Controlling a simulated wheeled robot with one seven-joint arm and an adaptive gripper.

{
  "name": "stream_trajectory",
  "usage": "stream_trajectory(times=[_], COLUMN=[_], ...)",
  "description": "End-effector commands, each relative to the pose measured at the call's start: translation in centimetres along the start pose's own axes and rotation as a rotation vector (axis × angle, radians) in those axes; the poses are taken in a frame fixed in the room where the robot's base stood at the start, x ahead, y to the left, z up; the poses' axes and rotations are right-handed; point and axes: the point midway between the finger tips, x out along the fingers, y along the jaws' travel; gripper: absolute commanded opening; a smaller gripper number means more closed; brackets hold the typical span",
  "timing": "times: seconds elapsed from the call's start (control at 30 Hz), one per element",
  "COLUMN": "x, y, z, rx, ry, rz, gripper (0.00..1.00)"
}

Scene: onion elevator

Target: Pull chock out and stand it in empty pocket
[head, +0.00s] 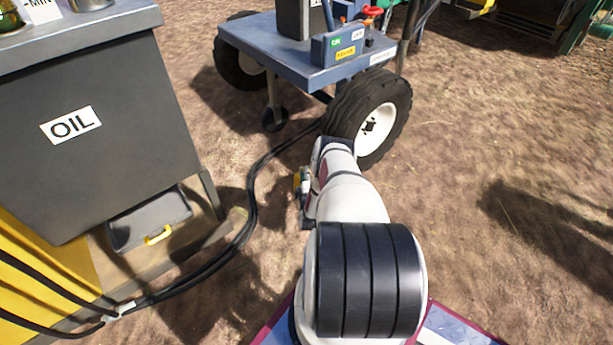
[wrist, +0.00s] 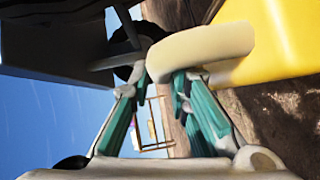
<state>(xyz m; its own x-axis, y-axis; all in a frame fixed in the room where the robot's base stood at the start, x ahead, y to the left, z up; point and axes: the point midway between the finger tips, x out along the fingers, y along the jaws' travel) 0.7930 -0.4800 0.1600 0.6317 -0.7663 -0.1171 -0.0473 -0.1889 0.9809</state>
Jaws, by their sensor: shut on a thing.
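My gripper (wrist: 163,76) shows in the wrist view with its teal fingers closed around the end of a cream, rounded handle bar. The bar runs to the right and joins a large yellow block, which appears to be the chock (wrist: 283,40). In the head view my arm hides most of the gripper. A small yellow patch of the chock (head: 297,181) shows at the arm's left side, near the wheel (head: 372,118) of the blue cart. I cannot tell whether the chock touches the ground or the tyre. I cannot make out an empty pocket in either view.
The blue cart (head: 262,46) stands ahead. A dark cabinet labelled OIL (head: 110,165) stands at the left, with a grey case (head: 130,232) with a yellow handle below it. Black hoses (head: 252,200) cross the dirt between cabinet and cart. Open ground lies at right.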

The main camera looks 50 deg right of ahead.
Motion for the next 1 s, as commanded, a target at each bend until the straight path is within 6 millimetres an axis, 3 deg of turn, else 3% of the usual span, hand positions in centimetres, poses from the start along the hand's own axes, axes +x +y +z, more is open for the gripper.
stream_trajectory(times=[0.5,0.53,0.63,1.0], x=[0.2,0.2,0.2,-0.06], y=[0.04,0.03,0.03,-0.01], z=[-0.18,-0.18,-0.16,-0.08], rx=[0.001,0.001,0.001,0.0], ry=[0.002,0.002,0.002,0.0], rz=[0.001,0.001,0.001,0.0], gripper=[0.0,0.19,0.4,0.4])
